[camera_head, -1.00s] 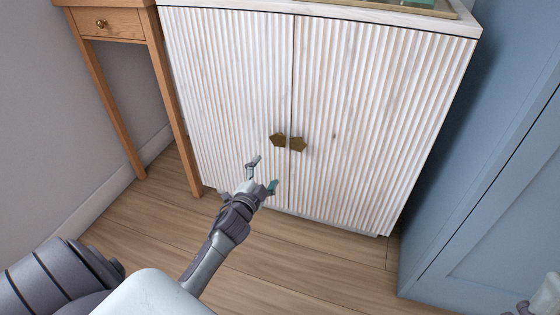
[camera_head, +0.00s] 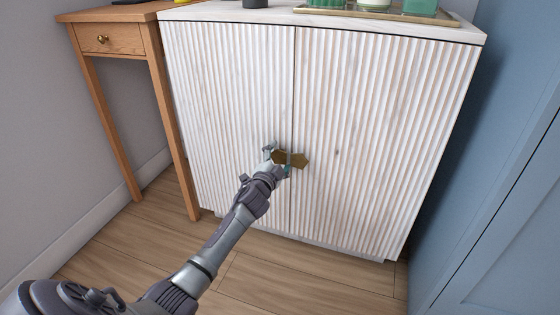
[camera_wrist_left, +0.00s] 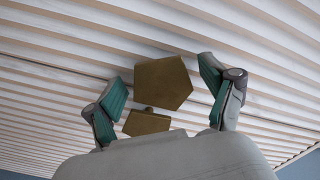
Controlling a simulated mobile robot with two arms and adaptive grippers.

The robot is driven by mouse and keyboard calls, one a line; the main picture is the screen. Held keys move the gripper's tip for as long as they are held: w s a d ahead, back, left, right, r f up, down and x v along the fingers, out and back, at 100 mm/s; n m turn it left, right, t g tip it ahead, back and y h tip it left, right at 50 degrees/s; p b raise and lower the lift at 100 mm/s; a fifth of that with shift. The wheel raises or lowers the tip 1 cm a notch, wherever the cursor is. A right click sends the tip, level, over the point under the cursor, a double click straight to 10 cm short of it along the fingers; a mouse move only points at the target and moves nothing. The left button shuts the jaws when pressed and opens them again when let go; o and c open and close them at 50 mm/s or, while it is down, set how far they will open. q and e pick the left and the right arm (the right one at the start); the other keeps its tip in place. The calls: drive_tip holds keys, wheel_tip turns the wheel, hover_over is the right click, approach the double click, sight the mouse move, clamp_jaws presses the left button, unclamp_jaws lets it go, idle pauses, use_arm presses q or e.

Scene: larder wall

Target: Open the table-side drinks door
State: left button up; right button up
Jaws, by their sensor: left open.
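The white fluted cabinet has two shut doors. The left door (camera_head: 225,100), on the side of the wooden table, and the right door (camera_head: 385,130) meet at a dark vertical seam. Each has a brass angular knob by the seam: the left knob (camera_head: 279,157) and the right knob (camera_head: 301,161). My left gripper (camera_head: 278,158) is at the left knob, its fingers open on either side. In the left wrist view a large brass knob face sits between the spread teal finger pads, with gaps to both. A second knob shows below, partly hidden by my gripper body.
The wooden side table (camera_head: 118,42) with a drawer stands left of the cabinet. A blue panelled unit (camera_head: 490,200) stands to the right. A tray (camera_head: 385,13) with green items and a dark object (camera_head: 255,3) are on the cabinet top. Floor in front is clear.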

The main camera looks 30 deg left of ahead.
use_arm(q)
drive_tip(key=shift+w+a, duration=0.1)
drive_tip(key=shift+w, duration=0.2)
drive_tip(key=shift+s+r, duration=0.1)
drive_tip(key=shift+r, duration=0.05)
clamp_jaws()
